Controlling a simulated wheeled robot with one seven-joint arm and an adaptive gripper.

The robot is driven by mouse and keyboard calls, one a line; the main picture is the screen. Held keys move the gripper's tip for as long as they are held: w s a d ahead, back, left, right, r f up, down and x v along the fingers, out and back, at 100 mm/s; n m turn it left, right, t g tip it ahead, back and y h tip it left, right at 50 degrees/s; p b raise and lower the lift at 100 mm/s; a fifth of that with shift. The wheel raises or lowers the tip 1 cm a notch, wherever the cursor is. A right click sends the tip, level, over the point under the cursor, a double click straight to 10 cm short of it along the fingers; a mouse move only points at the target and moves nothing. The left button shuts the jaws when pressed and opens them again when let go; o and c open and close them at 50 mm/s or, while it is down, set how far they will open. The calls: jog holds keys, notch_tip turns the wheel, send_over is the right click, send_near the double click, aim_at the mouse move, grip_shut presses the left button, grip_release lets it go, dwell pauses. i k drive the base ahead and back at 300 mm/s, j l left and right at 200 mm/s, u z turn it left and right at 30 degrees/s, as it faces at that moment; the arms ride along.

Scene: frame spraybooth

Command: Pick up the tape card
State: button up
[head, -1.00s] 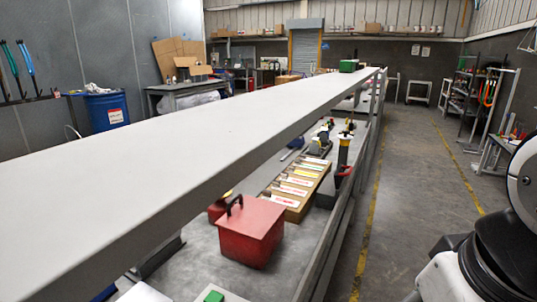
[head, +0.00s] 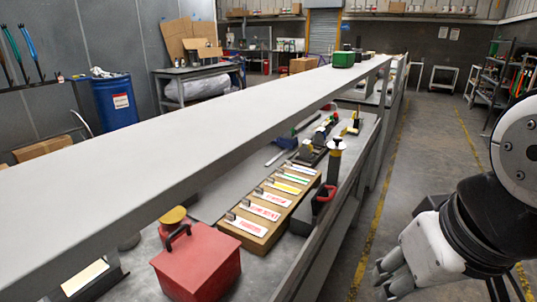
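Several flat cards (head: 261,211) with red, yellow and green markings lie in a row on a long wooden block (head: 247,240) on the lower bench shelf. Their print is too small to read, so I cannot tell which one is the tape card. My gripper (head: 386,278) is at the lower right, outside the bench over the floor side, well apart from the cards. Its grey fingertips show, but their spacing is unclear. I see nothing held in it.
A long grey upper shelf (head: 190,118) overhangs the lower shelf on the left. A red box with a black handle (head: 200,265) stands in front of the block. The aisle floor (head: 425,160) at right is clear.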

aim_at(290, 164)
jog(key=i+l+u, duration=0.1)
jog(key=i+l, duration=0.15)
jog(key=l, duration=0.15)
jog(key=i+l, duration=0.2)
jog(key=l, duration=0.25)
jog(key=i+l+u, duration=0.15)
jog(key=l, duration=0.3)
jog(key=i+l+u, duration=0.1)
jog(key=i+l, duration=0.2)
jog(key=l, duration=0.15)
jog(key=i+l, duration=0.2)
jog(key=l, duration=0.3)
jog(key=i+l+u, duration=0.15)
jog(key=l, duration=0.3)
jog(key=i+l+u, duration=0.1)
jog(key=l, duration=0.4)
jog(key=i+l, duration=0.25)
jog(key=l, duration=0.25)
jog(key=u, duration=0.05)
